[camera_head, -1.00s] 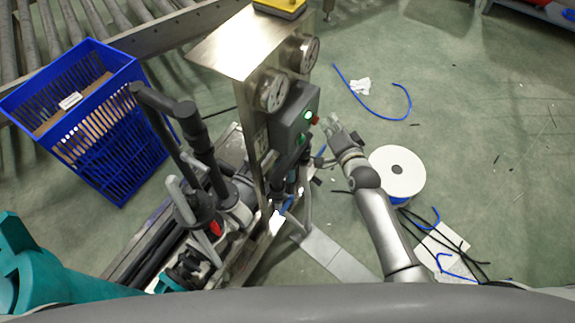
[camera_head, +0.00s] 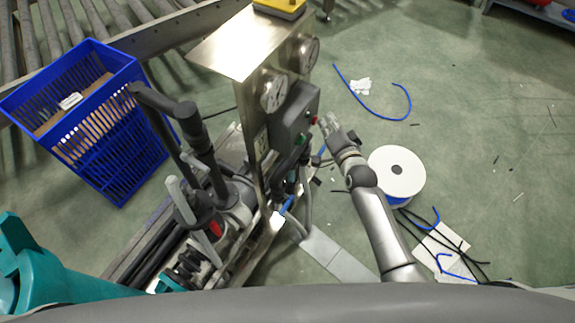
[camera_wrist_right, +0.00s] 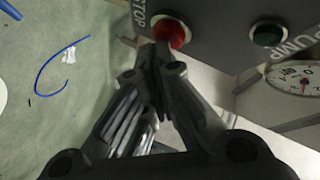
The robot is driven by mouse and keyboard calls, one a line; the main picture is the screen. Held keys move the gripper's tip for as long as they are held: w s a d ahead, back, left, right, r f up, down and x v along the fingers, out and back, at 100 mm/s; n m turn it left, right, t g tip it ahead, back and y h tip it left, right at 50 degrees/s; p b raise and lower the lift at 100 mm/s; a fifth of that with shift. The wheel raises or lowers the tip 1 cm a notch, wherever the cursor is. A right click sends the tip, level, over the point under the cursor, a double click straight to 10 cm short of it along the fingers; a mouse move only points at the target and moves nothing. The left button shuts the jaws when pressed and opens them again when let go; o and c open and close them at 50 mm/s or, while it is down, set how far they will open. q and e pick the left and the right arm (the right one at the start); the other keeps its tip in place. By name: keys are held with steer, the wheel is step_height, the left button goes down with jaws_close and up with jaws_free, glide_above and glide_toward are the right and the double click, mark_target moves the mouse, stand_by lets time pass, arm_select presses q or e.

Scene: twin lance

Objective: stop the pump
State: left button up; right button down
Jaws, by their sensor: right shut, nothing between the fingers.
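The pump's grey control box (camera_head: 291,118) is mounted on the steel panel below two gauges. Its red STOP button (camera_head: 314,120) faces right in the head view. In the right wrist view the red button (camera_wrist_right: 172,31) sits beside the STOP lettering, with a dark green button (camera_wrist_right: 267,33) by the PUMP lettering. My right gripper (camera_head: 327,121) is shut and empty at the red button. In the wrist view its fingertips (camera_wrist_right: 160,52) overlap the button's lower left edge; they look in contact, but how far it is pressed I cannot tell. The box's lamp is dark. My left gripper is not in view.
The steel panel (camera_head: 250,108) carries gauges (camera_head: 273,93) and stands beside hoses and pipework. A blue crate (camera_head: 125,150) is at left. A white spool (camera_head: 405,166) lies right of my right arm, with loose cables nearby. The green floor at upper right is mostly clear.

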stand_by(0.4)
steer(key=shift+s+d, duration=0.2)
steer(key=shift+d, duration=0.05)
steer(key=shift+d+p, duration=0.1)
steer(key=shift+p, duration=0.2)
steer(key=shift+s+d+p, duration=0.2)
steer(key=shift+s+d, duration=0.35)
steer(key=shift+d, duration=0.25)
steer(key=shift+s+d+p, duration=0.2)
steer(key=shift+s+d, duration=0.35)
steer(key=shift+d, duration=0.25)
steer(key=shift+s+d+p, duration=0.2)
steer(key=shift+s+d, duration=0.35)
steer(key=shift+d, duration=0.25)
